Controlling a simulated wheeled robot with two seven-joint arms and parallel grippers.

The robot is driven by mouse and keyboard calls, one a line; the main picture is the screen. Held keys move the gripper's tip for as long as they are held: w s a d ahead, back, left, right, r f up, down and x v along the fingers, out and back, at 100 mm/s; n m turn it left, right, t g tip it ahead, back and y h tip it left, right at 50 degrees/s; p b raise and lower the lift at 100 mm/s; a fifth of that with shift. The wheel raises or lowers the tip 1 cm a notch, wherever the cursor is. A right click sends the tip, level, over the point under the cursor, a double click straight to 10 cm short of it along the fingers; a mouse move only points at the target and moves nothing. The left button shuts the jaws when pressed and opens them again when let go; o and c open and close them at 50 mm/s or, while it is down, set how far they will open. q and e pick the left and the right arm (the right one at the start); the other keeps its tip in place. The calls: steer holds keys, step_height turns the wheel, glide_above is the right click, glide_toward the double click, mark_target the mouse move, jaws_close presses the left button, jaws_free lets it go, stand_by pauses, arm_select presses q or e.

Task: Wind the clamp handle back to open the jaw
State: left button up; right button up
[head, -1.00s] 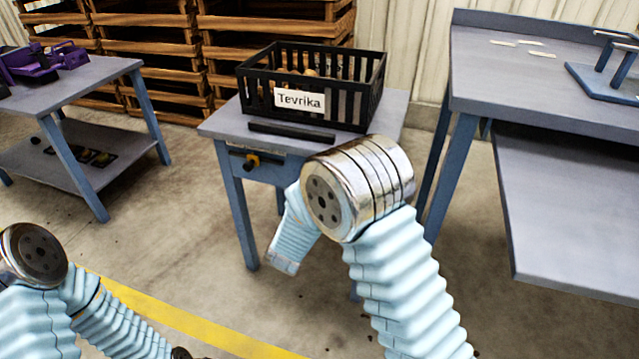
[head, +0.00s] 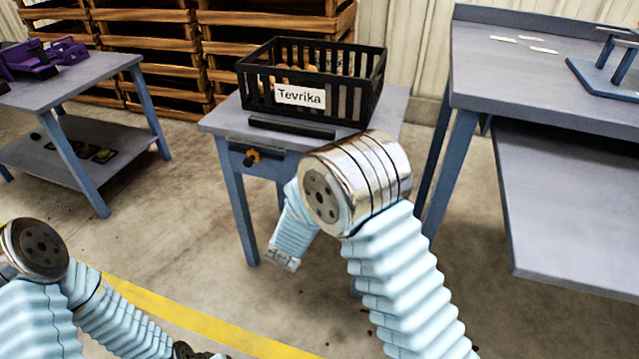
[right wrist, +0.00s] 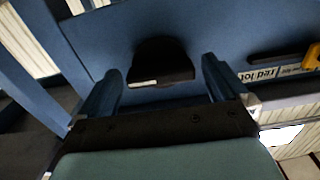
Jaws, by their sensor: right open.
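In the head view a small yellow-and-black handle (head: 253,157) sits on the front of the small blue table, below a black bar (head: 290,127) on its top. In the right wrist view a yellow part (right wrist: 313,57) shows at the right edge, beside a "red lot" label. My right gripper (right wrist: 160,85) is open and empty in that view, with a dark rounded piece (right wrist: 160,62) on a blue panel ahead, between its fingers. The jaw's opening is too small to tell. My left gripper (head: 190,352) is only partly in view at the bottom edge.
A black crate labelled Tevrika (head: 260,95) stands on the small table (head: 222,120). A larger grey workbench (head: 500,85) is on the right. A grey side table (head: 100,75) with purple items is on the left. Floor between them is clear.

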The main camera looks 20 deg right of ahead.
steer(key=v, duration=1.3)
steer(key=shift+s+a+b, duration=0.3)
steer(key=shift+f, duration=0.1)
step_height(320, 180, down, 11)
steer(key=w+d+n+g+y+p, duration=0.1)
steer(key=w+d+n+g+y, duration=0.15)
steer(key=y, duration=0.25)
steer(key=s+f+n+g+y+p, duration=0.15)
steer(key=s+f+g+y, duration=0.4)
steer(key=f, duration=0.55)
steer(key=s+f+g+y, duration=0.2)
steer(key=s+g, duration=0.1)
steer(key=s, duration=0.4)
steer(key=s+f+n+g+y, duration=0.1)
steer(key=s+f+g, duration=0.2)
steer(key=s, duration=0.4)
steer(key=shift+f+y, duration=0.3)
steer(key=shift+y, duration=0.05)
